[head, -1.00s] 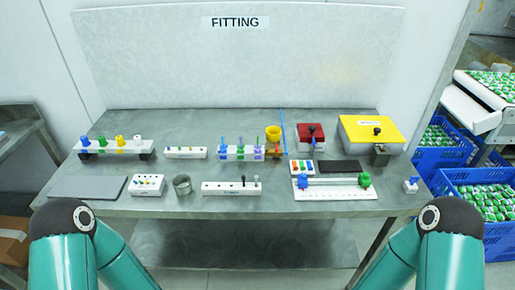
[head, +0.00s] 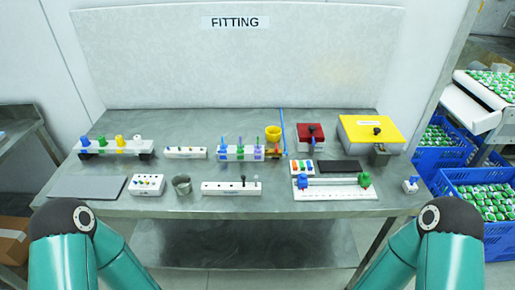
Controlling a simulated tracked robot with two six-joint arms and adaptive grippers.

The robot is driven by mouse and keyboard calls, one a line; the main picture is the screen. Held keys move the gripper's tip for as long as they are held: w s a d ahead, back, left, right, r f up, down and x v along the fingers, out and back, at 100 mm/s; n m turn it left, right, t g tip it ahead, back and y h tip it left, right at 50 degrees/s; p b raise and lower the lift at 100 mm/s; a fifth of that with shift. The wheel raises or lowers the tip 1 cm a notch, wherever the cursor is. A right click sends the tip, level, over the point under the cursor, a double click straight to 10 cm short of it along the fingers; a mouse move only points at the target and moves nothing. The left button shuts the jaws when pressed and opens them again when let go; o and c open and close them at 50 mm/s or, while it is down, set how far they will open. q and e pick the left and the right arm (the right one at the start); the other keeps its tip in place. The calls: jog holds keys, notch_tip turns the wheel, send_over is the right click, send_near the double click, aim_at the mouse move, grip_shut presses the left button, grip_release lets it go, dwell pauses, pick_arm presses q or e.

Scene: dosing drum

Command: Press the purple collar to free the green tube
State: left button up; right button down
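A white block (head: 249,154) stands in the middle of the bench with several upright tubes in it. The green tube (head: 240,141) is the middle one, between a blue tube (head: 223,142) and another bluish tube (head: 257,142). Small purple collars (head: 241,151) show at the feet of the tubes, but they are too small to tell their seating. Neither of my grippers is in view; only dark joints and teal links of my two arms show at the bottom left and bottom right.
A yellow cup (head: 273,132) and a thin blue upright line stand right of the block. In front are a white strip with pegs (head: 231,188) and a metal cup (head: 182,185). Red (head: 311,136) and yellow (head: 371,133) lidded boxes stand at the back right. The bench's front edge is clear.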

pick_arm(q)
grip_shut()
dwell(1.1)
